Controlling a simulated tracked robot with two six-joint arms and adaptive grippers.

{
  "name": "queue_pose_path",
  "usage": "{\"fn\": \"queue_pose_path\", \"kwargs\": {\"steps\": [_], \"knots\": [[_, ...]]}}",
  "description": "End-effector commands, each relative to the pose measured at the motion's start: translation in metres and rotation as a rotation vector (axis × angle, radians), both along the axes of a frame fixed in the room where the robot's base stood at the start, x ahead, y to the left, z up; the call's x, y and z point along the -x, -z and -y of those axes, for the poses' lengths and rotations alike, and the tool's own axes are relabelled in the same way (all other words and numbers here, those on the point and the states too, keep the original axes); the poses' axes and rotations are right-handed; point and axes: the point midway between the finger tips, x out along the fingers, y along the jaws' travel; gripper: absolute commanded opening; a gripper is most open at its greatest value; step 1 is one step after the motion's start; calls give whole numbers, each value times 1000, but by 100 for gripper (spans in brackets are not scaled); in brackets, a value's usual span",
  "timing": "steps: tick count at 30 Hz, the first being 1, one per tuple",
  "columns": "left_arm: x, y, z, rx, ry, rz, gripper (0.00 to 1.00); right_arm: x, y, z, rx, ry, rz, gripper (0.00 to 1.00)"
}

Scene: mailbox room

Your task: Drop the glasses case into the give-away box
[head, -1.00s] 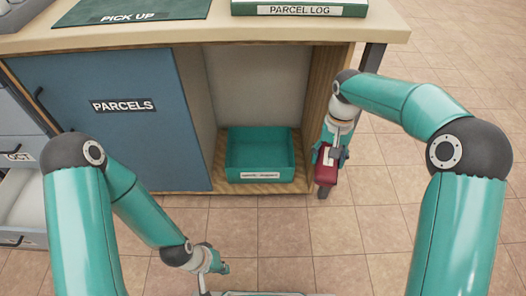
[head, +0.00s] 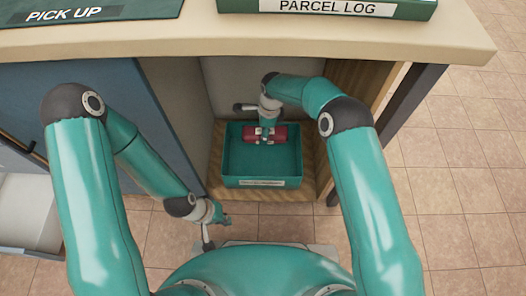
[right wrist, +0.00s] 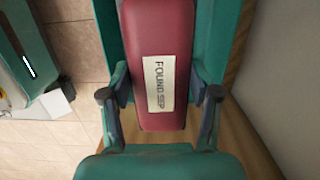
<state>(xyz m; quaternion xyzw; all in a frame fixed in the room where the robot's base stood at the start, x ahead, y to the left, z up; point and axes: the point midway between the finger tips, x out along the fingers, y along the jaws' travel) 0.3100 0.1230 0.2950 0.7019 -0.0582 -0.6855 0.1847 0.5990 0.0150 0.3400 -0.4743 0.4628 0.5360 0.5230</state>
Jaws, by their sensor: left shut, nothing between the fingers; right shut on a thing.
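The glasses case is dark red with a white label reading "FOUND SEP" in the right wrist view (right wrist: 158,35); the red case also shows in the head view (head: 281,131). My right gripper (head: 265,135) is shut on it, fingers on both sides of the case. The give-away box, an open teal box (head: 262,170), stands on the wooden cupboard floor; its front label is too small to read. The case is over the back part of the box, within its outline; its height above the bottom is unclear. My left gripper (head: 220,219) is shut and empty, low in front of the cupboard.
The counter top (head: 250,40) overhangs the open cupboard and carries a green parcel log (head: 350,10) and a pick-up mat (head: 80,10). A blue door (head: 100,85) closes the left part. An open drawer (head: 30,215) juts out at left. Tiled floor is clear at right.

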Motion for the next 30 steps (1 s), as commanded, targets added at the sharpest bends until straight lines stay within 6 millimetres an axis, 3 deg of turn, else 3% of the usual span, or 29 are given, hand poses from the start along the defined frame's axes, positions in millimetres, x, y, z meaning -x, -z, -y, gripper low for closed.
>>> {"fn": "queue_pose_path", "kwargs": {"steps": [16,28,29,30], "knots": [[0,31,0,0,0,0,0,0,53,13,1,26,-2,24],[0,33,0,0,0,0,0,0,59,13,1,26,-1,24],[0,33,0,0,0,0,0,0,59,13,1,26,-2,65],[0,33,0,0,0,0,0,0,58,13,1,26,-2,72]]}}
